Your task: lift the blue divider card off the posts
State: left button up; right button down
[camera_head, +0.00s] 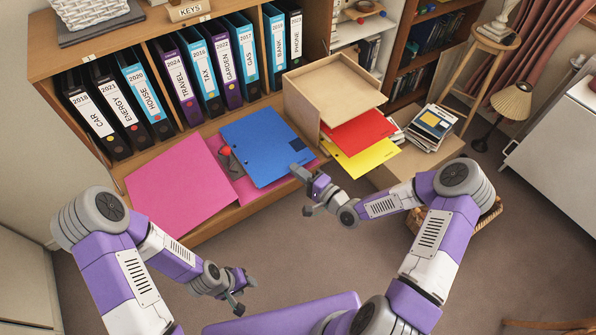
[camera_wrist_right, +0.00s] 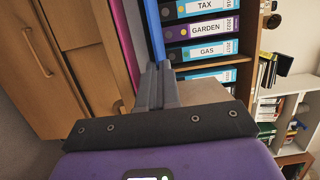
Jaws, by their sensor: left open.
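The blue divider card (camera_head: 258,142) lies flat-looking over pink cards, near the front of the low shelf. In the right wrist view its blue edge (camera_wrist_right: 154,32) runs down to my fingertips. My right gripper (camera_head: 297,171) is at the card's near right edge, with its fingers close together on that edge. The right wrist view shows the two fingers (camera_wrist_right: 158,85) pressed near each other. A red knob with dark metal (camera_head: 226,151) shows at the card's left edge; the posts are otherwise hidden. My left gripper (camera_head: 238,296) is open and empty, low and away from the card.
A large pink card (camera_head: 175,185) lies left of the blue one. Labelled binders (camera_head: 165,85) stand behind. A wooden box (camera_head: 300,100) with red (camera_head: 355,128) and yellow (camera_head: 365,158) sheets stands to the right. The floor (camera_head: 330,250) in front is clear.

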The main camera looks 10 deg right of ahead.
jog(key=shift+r+p, duration=0.6)
jog(key=shift+r, duration=0.35)
dwell(2.0)
jog(key=shift+r+p, duration=2.15)
jog(key=shift+r, duration=0.85)
